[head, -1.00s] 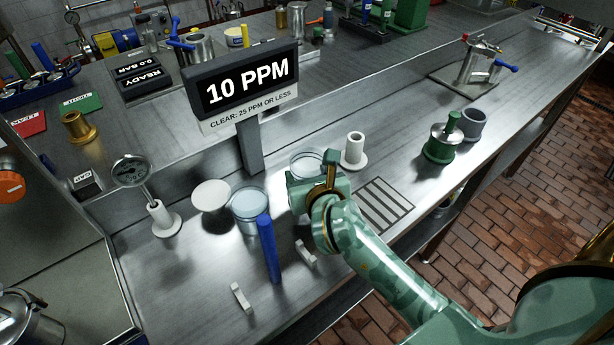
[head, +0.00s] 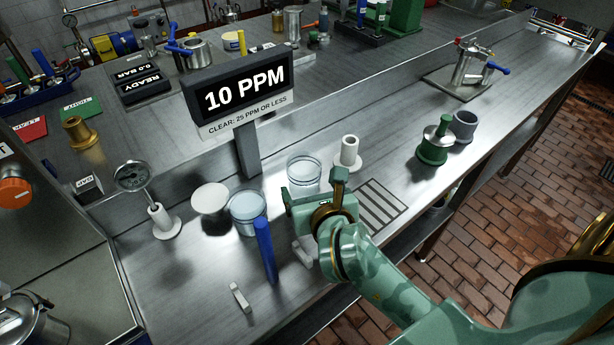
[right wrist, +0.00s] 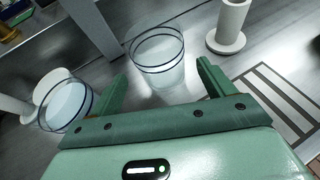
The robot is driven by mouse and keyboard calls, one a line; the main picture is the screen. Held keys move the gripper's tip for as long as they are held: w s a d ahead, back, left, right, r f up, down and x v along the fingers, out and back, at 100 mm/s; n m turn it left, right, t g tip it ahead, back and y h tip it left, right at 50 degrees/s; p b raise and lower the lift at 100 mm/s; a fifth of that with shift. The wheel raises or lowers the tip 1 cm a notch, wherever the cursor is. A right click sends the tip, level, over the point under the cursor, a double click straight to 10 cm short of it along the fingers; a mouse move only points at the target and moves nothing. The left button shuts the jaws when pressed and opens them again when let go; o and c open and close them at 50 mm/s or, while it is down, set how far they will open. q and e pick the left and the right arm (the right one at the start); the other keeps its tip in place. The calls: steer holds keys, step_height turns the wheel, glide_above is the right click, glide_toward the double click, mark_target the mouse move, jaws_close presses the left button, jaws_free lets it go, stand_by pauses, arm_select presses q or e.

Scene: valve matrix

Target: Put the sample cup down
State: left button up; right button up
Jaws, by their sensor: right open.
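A clear glass cup (head: 304,172) with a dark rim stands upright on the steel bench, right of the display post. In the right wrist view the cup (right wrist: 158,58) appears beyond and between the fingers of my right gripper (right wrist: 162,78), with visible gaps either side. My right gripper (head: 316,200) is open and empty, on the near side of this cup. A second clear cup (head: 247,213) with pale contents stands to the left, by a white round disc (head: 211,199). I cannot tell from looks alone which cup is the sample. My left gripper is not in view.
A display (head: 239,92) reads 10 PPM. A white spool-shaped post (head: 349,153) stands right of the cup, near a striped grate (head: 381,205). The bench farther right has free room.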

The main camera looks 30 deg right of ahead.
steer(key=v, duration=0.6)
steer(key=shift+p, duration=0.4)
